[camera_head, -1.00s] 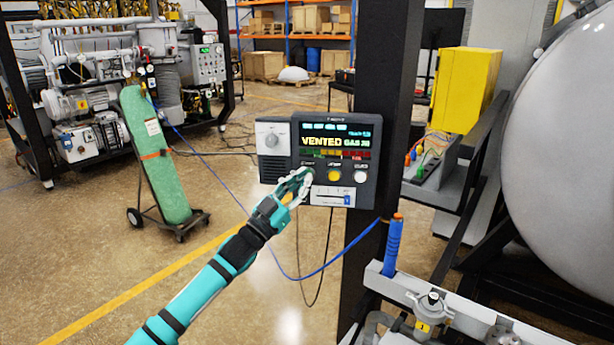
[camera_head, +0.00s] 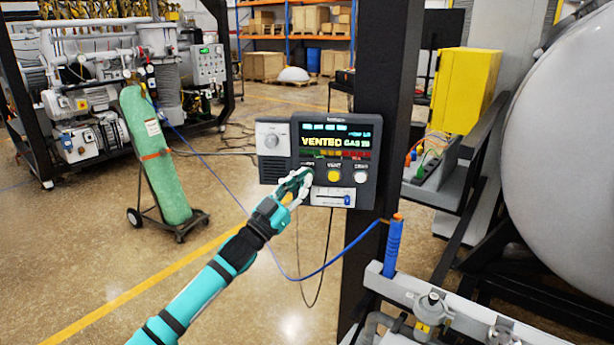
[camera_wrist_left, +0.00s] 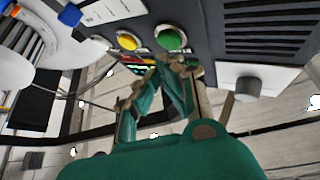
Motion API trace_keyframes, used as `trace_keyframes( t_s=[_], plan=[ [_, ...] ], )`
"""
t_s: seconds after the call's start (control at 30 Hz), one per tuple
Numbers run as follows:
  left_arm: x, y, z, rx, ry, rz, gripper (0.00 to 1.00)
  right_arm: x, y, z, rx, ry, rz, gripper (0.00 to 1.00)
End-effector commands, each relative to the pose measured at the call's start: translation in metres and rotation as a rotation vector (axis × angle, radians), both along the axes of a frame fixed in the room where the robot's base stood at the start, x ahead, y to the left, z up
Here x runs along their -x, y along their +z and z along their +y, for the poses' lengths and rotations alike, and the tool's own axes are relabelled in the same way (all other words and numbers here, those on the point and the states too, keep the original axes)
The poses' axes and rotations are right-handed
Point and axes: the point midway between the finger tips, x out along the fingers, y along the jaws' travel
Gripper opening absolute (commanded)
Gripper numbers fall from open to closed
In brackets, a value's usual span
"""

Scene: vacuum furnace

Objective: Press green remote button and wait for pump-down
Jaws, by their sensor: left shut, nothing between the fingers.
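The dark remote panel (camera_head: 362,150) is mounted on a black post. Its screen (camera_head: 338,142) reads "VENTED" in yellow. In the head view the green button is mostly hidden behind the fingertips; the left wrist view shows it as a round green button (camera_wrist_left: 170,38) in a metal ring. A yellow button (camera_head: 334,176) and a white button (camera_head: 360,177) sit to its right. My left gripper (camera_head: 306,178) is shut and empty, its fingertips right by the green button. I cannot tell whether they touch it. My right gripper is not in view.
A knob (camera_head: 270,140) and a speaker grille are on the panel's left part. A green gas cylinder (camera_head: 155,155) stands on a cart at left. A large grey vessel (camera_head: 565,150) and a yellow box (camera_head: 465,90) are at right. A blue cable crosses below the panel.

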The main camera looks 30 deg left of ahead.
Motion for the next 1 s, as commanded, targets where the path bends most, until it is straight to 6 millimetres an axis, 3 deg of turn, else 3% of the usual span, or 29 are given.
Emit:
trace_keyframes(
  t_s=[1.0],
  plan=[
    [-0.011, 0.000, 0.005, 0.000, 0.000, 0.000, 0.00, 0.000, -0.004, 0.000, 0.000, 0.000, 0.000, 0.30]
  ],
)
